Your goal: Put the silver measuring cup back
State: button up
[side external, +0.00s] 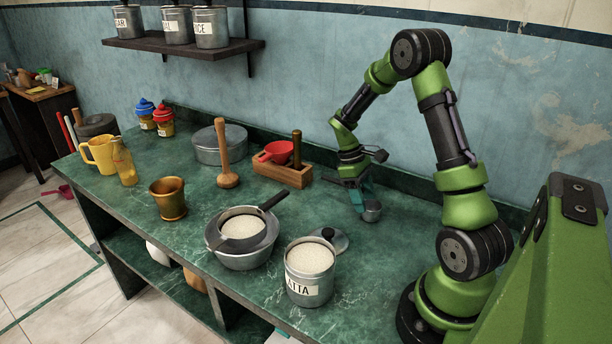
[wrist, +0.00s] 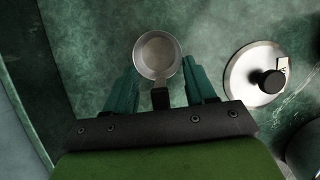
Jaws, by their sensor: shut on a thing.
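The silver measuring cup (side external: 372,212) is at my gripper (side external: 362,194), low over the right part of the green counter; I cannot tell if it touches the counter. In the wrist view the round cup (wrist: 158,52) faces the camera, its bowl looking empty, with its dark handle between the teal fingers of my gripper (wrist: 160,88). My gripper is shut on the cup at the handle. A wooden block holder (side external: 295,178) stands left of my gripper, with a red measuring cup (side external: 279,152) on it and an upright wooden peg (side external: 296,148).
A flour-filled canister (side external: 310,284) stands at the counter's front, its lid (wrist: 255,72) lying beside it. A pot with a sieve (side external: 243,262), brass mortar (side external: 170,205), wooden pestle (side external: 228,180) and lidded pot (side external: 218,158) stand further left. Counter between holder and lid is clear.

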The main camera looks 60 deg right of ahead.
jog(key=o, duration=1.1)
jog(key=v, duration=1.2)
jog(key=s+a+r+m+t, duration=0.1)
jog(key=s+a+r+t, duration=0.1)
jog(key=a, duration=0.6)
jog(key=s+a+r+m+t+y, duration=0.1)
jog(key=s+a+r+m+t, duration=0.1)
jog(key=a+r+t, duration=0.3)
jog(key=s+a+r+m+t, duration=0.1)
jog(key=s+a+r+t, duration=0.2)
jog(key=a, duration=1)
jog(key=shift+s+r+t+y, duration=0.15)
jog(key=shift+s+t+y, duration=0.25)
jog(key=shift+s+t, duration=0.35)
jog(key=shift+w, duration=0.1)
